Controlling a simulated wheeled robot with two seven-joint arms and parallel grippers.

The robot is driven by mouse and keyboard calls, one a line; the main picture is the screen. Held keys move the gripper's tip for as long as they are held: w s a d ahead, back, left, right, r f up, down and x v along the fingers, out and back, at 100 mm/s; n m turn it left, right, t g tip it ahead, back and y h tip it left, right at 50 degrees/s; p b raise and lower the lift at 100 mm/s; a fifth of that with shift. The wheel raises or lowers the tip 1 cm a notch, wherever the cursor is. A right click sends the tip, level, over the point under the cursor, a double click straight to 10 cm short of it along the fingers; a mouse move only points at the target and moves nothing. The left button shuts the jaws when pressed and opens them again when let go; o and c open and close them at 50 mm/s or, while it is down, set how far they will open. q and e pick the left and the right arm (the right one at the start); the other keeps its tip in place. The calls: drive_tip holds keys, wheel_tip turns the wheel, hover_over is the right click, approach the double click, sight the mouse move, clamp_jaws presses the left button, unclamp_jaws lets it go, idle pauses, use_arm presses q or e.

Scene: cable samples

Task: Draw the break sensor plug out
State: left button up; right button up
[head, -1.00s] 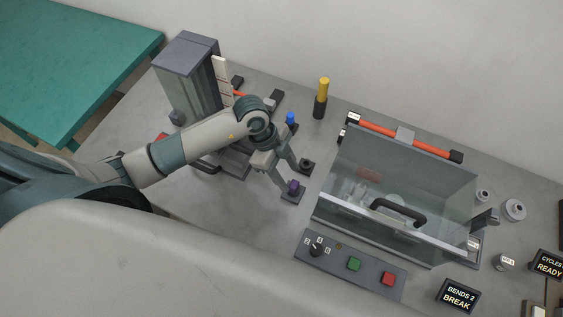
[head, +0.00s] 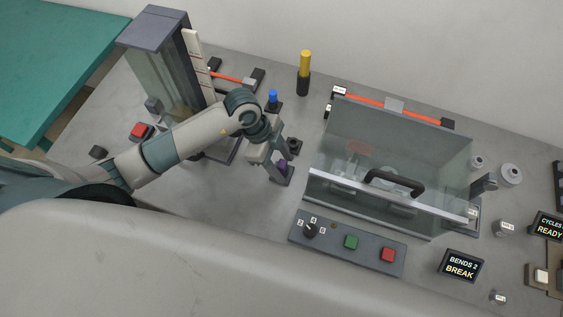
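A small purple plug (head: 283,165) stands upright in a black socket block (head: 284,179) left of the clear-lidded box. A blue plug (head: 272,96) stands in another dark block farther back. A black socket piece (head: 294,146) lies just behind the purple plug. No label shows which one is the break sensor plug. My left gripper (head: 280,167) reaches down at the purple plug, its two fingers spread apart, with the plug near the fingertips. I see no clear grip on it. My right gripper is not in view.
The clear-lidded box (head: 390,175) with a black handle stands to the right. A control panel (head: 347,243) with a knob and green and red buttons lies in front. A yellow-topped post (head: 304,72) stands behind. A sign (head: 461,267) reads "BENDS 2 BREAK".

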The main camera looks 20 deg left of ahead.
sight(282, 164)
use_arm(q)
clamp_jaws()
drive_tip(key=shift+r+p, duration=0.55)
drive_tip(key=shift+p, duration=0.2)
drive_tip(key=shift+r, duration=0.15)
idle(0.7)
drive_tip(key=shift+r+p, duration=1.1)
drive_tip(key=shift+p, duration=0.2)
drive_tip(key=shift+r+p, duration=0.65)
drive_tip(key=shift+r, duration=0.45)
